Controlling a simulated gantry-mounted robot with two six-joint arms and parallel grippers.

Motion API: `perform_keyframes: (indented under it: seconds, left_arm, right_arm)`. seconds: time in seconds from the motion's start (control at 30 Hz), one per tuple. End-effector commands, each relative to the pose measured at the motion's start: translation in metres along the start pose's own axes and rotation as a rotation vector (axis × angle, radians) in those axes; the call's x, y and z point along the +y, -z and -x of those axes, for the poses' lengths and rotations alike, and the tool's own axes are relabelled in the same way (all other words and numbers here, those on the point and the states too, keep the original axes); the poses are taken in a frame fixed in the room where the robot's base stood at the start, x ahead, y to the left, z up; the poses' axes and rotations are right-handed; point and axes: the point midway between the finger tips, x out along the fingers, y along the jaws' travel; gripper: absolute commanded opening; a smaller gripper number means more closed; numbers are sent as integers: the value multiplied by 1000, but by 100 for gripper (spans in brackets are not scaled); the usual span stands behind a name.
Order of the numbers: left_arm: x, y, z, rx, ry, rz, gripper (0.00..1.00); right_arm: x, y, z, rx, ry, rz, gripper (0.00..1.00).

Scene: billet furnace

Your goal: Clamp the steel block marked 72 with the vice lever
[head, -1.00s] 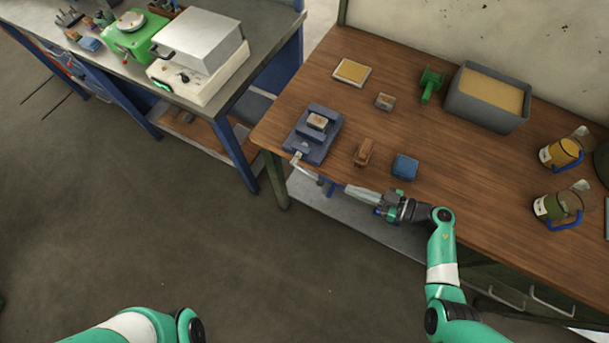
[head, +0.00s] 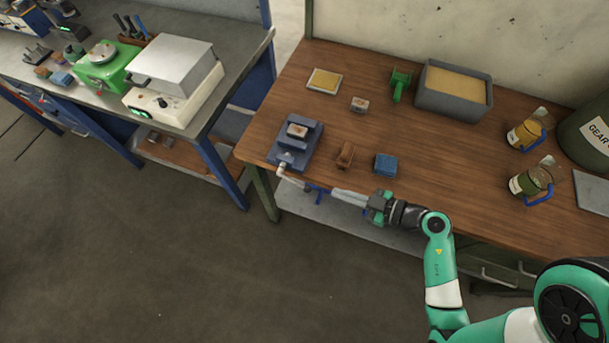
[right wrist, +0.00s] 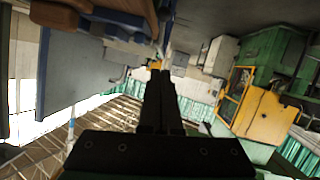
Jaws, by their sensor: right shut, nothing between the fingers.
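The blue-grey vice (head: 306,145) stands at the left front corner of the wooden bench. A small steel block (head: 297,131) sits on it; its marking is too small to read. The pale vice lever (head: 289,177) sticks out over the bench's front edge, angled down to the right. My right gripper (head: 334,193) is shut and empty, its tips pointing left, close to the lever's end. I cannot tell whether they touch. The right wrist view shows its dark fingers (right wrist: 158,75) together. Another small block (head: 359,104) lies farther back. My left gripper is out of view.
A brown wooden piece (head: 345,154) and a blue block (head: 385,165) lie right of the vice. A grey sand-filled bin (head: 454,105), a green tool (head: 400,86) and jugs (head: 532,182) stand farther off. A metal bench (head: 215,105) is at left, across a gap.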

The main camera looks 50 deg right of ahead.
Motion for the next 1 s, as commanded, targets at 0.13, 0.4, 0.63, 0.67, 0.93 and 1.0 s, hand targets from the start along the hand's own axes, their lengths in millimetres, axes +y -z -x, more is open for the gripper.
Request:
perform_keyframes:
  seconds: [0.13,0.4,0.63,0.67,0.93,1.0]
  left_arm:
    - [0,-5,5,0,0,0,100]
    - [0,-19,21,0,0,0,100]
    - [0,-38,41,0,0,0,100]
    - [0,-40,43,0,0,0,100]
    - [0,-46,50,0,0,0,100]
    - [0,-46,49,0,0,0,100]
  right_arm:
    - [-2,-2,-14,0,7,2,0]
    - [-2,-3,-70,3,7,6,0]
    - [-2,-18,-113,1,1,1,0]
    - [-2,-20,-116,1,1,1,0]
    - [-1,-29,-128,1,1,1,0]
    - [0,-28,-127,1,1,0,0]
